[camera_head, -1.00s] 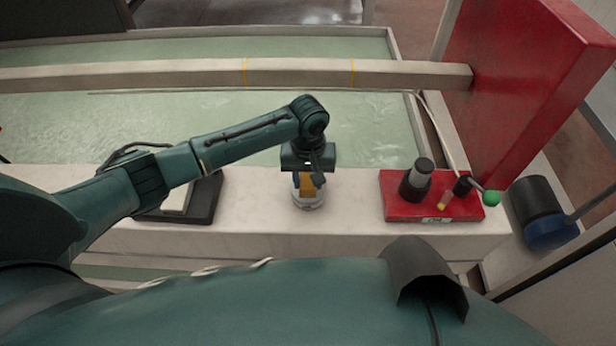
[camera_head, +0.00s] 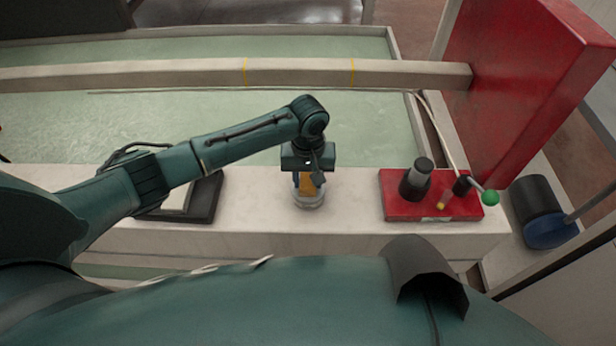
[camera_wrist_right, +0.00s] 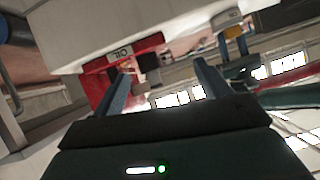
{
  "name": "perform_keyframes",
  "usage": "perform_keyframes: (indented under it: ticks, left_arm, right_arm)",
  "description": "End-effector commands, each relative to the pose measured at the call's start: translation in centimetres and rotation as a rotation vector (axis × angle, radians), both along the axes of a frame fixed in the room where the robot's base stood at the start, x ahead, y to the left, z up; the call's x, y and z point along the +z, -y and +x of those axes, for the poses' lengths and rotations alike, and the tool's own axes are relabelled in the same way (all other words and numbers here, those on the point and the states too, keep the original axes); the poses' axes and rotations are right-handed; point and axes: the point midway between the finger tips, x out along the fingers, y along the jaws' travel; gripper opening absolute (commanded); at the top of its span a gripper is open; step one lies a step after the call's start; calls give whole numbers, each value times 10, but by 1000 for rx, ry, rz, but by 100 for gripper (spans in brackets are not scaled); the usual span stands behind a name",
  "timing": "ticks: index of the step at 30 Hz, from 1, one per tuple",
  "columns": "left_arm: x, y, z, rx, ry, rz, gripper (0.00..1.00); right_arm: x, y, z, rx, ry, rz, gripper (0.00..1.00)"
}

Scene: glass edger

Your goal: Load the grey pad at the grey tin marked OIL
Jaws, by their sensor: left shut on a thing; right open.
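My left gripper (camera_head: 309,184) points down over a round grey tin (camera_head: 308,201) on the white ledge. It is shut on an ochre piece (camera_head: 307,187), whose lower end is at the tin's top. I cannot tell whether it touches the tin, and no grey pad face shows. The tin also shows at the top of the right wrist view (camera_wrist_right: 229,18), with a small label I cannot read.
The red tray (camera_head: 395,209) holds a dark grey cylinder (camera_head: 415,182) and a dark yellow-tipped piece. A dark tray (camera_head: 208,200) with a pale block lies left. The ledge (camera_head: 350,205) between tin and red tray is clear.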

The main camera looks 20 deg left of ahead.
Motion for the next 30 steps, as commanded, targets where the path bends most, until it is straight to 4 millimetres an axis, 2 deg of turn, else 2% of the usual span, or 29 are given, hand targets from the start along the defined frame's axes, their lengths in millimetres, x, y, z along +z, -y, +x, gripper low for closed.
perform_keyframes:
  ticks: [7,20,24,30]
  left_arm:
    - [22,0,-2,0,-7,1,17]
    - [58,0,-1,0,-2,0,17]
    - [68,0,-1,0,-3,0,17]
    - [70,0,-1,0,-2,0,17]
  right_arm:
    - [20,2,-2,13,-4,-54,75]
    - [36,12,-7,23,-42,-127,75]
    - [36,19,-7,4,-67,-135,75]
    - [31,22,-8,-17,-87,-134,75]
